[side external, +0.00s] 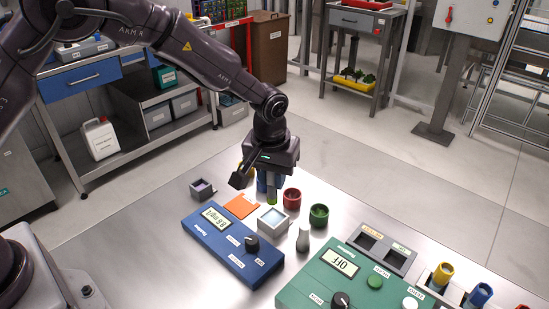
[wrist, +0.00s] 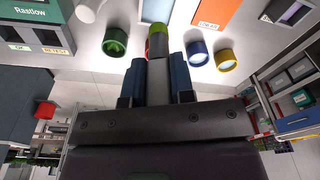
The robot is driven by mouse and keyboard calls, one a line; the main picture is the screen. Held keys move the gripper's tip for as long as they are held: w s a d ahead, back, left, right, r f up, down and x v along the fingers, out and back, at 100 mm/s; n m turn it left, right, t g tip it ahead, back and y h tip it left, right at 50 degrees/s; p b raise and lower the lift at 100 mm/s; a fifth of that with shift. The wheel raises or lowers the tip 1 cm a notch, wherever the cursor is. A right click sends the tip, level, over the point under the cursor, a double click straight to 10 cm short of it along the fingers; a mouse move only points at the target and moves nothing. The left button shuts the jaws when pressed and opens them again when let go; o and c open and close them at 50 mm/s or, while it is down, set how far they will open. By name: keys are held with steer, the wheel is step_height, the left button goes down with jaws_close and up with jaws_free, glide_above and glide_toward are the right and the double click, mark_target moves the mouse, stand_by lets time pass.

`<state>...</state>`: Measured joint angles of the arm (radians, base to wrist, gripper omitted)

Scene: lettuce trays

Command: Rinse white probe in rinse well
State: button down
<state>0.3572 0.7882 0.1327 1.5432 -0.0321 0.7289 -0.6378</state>
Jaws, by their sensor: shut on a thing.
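My gripper (side external: 272,190) hangs over the steel table and is shut on a slim piece with a grey body and yellow-green end (wrist: 158,44). In the wrist view, the piece sits between the two blue fingers (wrist: 160,80); its green end also shows below the gripper in the side view (side external: 271,200). I cannot make out white on it. The rinse well appears to be the pale square box with light-blue inside (side external: 273,220), just below and in front of the gripper. A small whitish, bottle-shaped thing (side external: 303,239) stands to its right; I cannot tell whether it is a probe.
A red cup (side external: 292,199) and a green cup (side external: 319,216) stand right of the gripper. A blue meter (side external: 232,245) and an orange pad (side external: 241,206) lie left. A green device (side external: 345,280) is front right, near yellow (side external: 443,274) and blue (side external: 480,294) cylinders.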

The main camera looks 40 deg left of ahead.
mark_target(273, 200)
steer(key=shift+w+f, duration=0.1)
steer(key=shift+f, duration=2.05)
steer(key=shift+f, duration=1.25)
stand_by(1.8)
steer(key=shift+r, duration=3.2)
